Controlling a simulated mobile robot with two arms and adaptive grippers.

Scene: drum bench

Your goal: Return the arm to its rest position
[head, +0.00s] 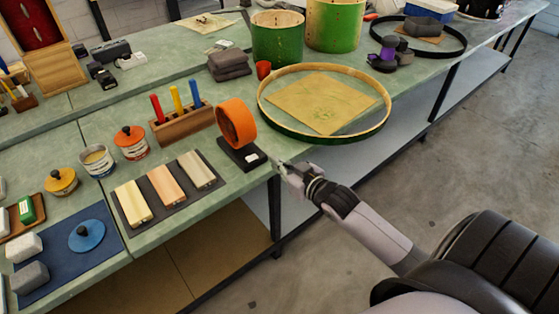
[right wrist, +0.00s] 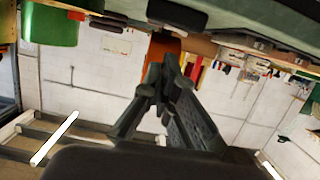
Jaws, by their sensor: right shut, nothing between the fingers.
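My right gripper (head: 284,169) is at the front edge of the green bench (head: 240,190) in the head view, just in front of the orange tape roll. Its fingers are together with nothing between them. The right wrist view also shows the closed right gripper (right wrist: 172,62), with the bench upside down along the top. My right arm reaches in from the lower right of the head view. My left gripper is not in either view.
An orange tape roll (head: 236,124) on a dark stand is close to the right gripper. A drum hoop (head: 388,112) lies around a tan sheet (head: 318,101). Wooden blocks (head: 164,186) lie on a dark mat to the left. Open floor (head: 460,160) is to the right.

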